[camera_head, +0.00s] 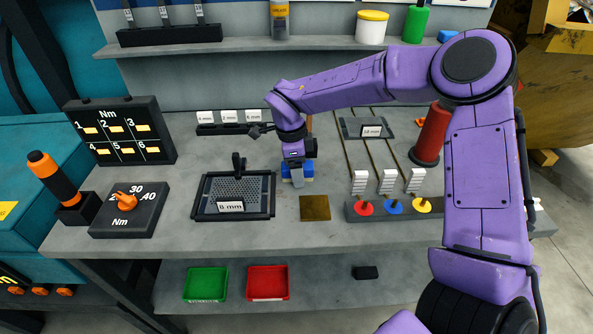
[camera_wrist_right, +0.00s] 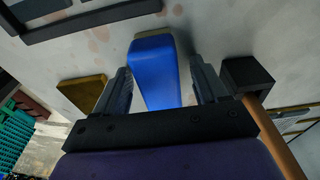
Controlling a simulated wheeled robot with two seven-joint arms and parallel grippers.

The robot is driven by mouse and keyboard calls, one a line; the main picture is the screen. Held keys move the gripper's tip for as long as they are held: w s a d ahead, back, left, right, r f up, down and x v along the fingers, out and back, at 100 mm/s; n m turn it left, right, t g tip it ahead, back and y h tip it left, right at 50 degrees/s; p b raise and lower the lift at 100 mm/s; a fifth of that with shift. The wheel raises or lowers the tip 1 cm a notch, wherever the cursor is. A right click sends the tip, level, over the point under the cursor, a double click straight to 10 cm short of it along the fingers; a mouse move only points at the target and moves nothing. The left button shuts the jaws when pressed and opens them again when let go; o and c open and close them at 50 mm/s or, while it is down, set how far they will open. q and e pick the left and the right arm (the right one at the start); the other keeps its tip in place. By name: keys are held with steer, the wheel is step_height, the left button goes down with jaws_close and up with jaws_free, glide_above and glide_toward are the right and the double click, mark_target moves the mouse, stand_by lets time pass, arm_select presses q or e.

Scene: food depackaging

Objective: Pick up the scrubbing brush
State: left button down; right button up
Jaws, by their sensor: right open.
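The scrubbing brush (camera_head: 306,171) appears as a small blue block on the workbench, directly under my right gripper (camera_head: 296,172) and partly hidden by it in the head view. In the right wrist view the blue brush (camera_wrist_right: 154,70), with a tan edge at its far end, lies between the two dark fingers of my right gripper (camera_wrist_right: 162,78). The fingers are open, one on each side of it, with a visible gap at least on the right side. My left gripper is not in view.
A black tray with a mesh plate (camera_head: 236,190) lies left of the brush and a brass plate (camera_head: 315,208) in front. A black block (camera_wrist_right: 246,73) with a brown handle (camera_wrist_right: 276,140) lies close to the right finger. A rack with coloured discs (camera_head: 393,208) stands right.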

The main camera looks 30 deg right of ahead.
steer(key=shift+s, duration=0.2)
steer(key=shift+w, duration=0.1)
steer(key=c, duration=1.1)
steer(key=shift+r, duration=0.1)
step_height(320, 180, up, 3)
steer(key=shift+w+r+b, duration=0.1)
steer(key=shift+w+b, duration=0.05)
steer(key=shift+b, duration=0.2)
steer(key=s+a+r+b, duration=0.4)
steer(key=s+a+r, duration=0.6)
steer(key=shift+a, duration=0.1)
